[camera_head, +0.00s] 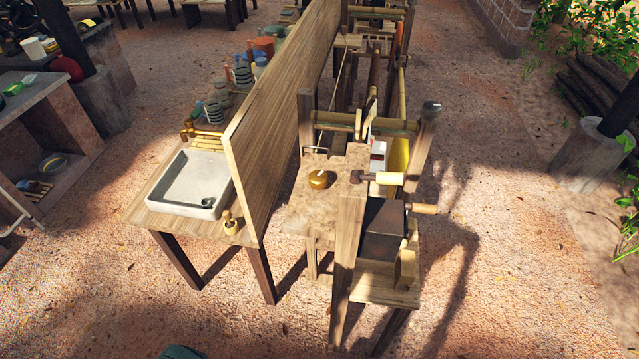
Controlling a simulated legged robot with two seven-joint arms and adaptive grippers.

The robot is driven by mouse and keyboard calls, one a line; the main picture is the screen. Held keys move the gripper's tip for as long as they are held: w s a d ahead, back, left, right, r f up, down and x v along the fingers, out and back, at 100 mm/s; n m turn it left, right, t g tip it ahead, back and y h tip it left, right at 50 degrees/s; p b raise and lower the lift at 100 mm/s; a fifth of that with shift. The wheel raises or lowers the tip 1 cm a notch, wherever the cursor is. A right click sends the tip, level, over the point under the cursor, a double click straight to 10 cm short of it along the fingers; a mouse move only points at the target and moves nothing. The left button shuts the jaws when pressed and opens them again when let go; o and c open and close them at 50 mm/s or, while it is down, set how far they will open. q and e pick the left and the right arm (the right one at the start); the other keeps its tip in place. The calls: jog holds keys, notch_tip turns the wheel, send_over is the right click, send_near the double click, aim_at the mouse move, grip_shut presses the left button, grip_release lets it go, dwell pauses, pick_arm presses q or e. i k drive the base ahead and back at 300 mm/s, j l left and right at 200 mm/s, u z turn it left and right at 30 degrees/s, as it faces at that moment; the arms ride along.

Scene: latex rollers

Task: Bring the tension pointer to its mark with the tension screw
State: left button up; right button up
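A wooden roller machine (347,240) stands right of centre. A round brass-coloured knob (320,180) sits on its flat top; I cannot tell whether this is the tension screw. Two crank-like handles stick out on the right, an upper pale yellow one (390,178) and a lower wooden one (425,208). A small white and red piece (378,150) shows between the frame posts, next to a yellow sheet (398,155). The tension pointer and its mark are too small or hidden to make out. Neither of my grippers is in view.
A tall wooden partition (285,85) runs along the machine's left side. Beyond it a table holds a pale tray (188,185), and a small wooden-handled tool (230,222) stands at its near corner. A stone bench (50,130) is at the far left. The ground in front is open.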

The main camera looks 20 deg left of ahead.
aim_at(318, 180)
jog(key=k+j+z, duration=0.2)
jog(key=j, duration=0.2)
jog(key=j+z, duration=0.2)
jog(key=j, duration=0.2)
jog(key=k+j+z, duration=0.2)
jog(key=j, duration=0.15)
